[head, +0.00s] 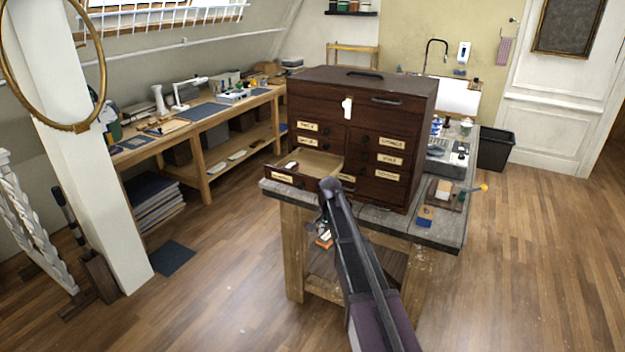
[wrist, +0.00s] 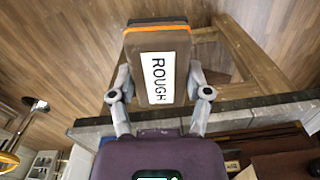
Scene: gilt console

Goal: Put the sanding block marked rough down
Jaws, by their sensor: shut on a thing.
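The sanding block marked rough (wrist: 142,88) is brown with an orange band, a dark end and a white label reading ROUGH. My gripper (wrist: 160,82) is shut on it, with one finger on each side, in the wrist view. In the head view my gripper (head: 323,226) is just off the bench's front edge, and the block (head: 324,241) shows in part below it, clear of the bench top. The wrist view shows wooden framing and floor beyond the block. My arm hides part of the bench front.
A dark wooden chest (head: 362,120) with labelled drawers stands on the bench (head: 395,222). Its lower left drawer (head: 318,163) is open with a small white item (head: 291,165) inside. A blue and orange block (head: 425,216) and a board (head: 457,203) lie on the bench's right side.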

